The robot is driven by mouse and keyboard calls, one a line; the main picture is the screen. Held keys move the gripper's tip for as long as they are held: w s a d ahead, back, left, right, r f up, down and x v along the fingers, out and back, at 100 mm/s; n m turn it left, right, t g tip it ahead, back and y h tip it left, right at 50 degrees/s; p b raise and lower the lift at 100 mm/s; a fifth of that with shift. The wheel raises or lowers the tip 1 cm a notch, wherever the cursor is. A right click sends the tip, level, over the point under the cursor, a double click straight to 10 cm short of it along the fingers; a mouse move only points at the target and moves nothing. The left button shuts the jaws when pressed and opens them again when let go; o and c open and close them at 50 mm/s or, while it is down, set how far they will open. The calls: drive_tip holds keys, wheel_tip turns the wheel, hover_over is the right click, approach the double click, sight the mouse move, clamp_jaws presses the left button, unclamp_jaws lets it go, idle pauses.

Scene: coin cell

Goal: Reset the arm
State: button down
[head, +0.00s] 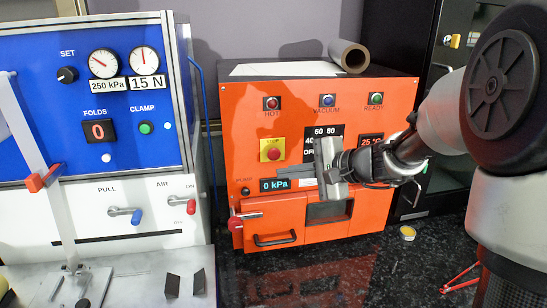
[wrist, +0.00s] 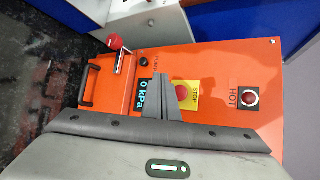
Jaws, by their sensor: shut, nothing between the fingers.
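My gripper (head: 297,176) hangs in front of the orange machine (head: 246,130), with its fingers pointing left near the 0 kPa display (head: 275,185). In the wrist view the two grey fingers (wrist: 160,92) are together and hold nothing. There they overlap the 0 kPa display (wrist: 141,98) and lie close to the red stop button (wrist: 183,92); I cannot tell the gap to the panel. My arm reaches in from the right.
A blue and white machine (head: 110,190) with a lever and knobs stands at left. The orange machine has a red-knobbed lever (head: 236,222) and a black drawer handle (head: 275,239). A yellow-rimmed tin (head: 407,233) and red pliers-like tool (head: 463,279) lie on the dark counter (head: 330,285).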

drive_tip(key=s+a+r+n+g+h+p, duration=0.1)
drive_tip(key=s+r+n+g+h, duration=0.15)
drive_tip(key=s, duration=0.45)
drive_tip(key=s+a+r+n+g+h+p, duration=0.15)
drive_tip(key=s+n, duration=0.25)
drive_tip(key=s, duration=0.4)
drive_tip(key=s+d+r+n+t+h+p, duration=0.1)
drive_tip(key=s+d+n+h+p, duration=0.2)
drive_tip(key=s+d, duration=0.9)
drive_tip(key=s+n+h, duration=0.1)
drive_tip(key=h, duration=0.1)
drive_tip(key=shift+s+r+n+h, duration=0.25)
drive_tip(key=shift+r+n+h, duration=0.1)
drive_tip(key=shift+h, duration=0.05)
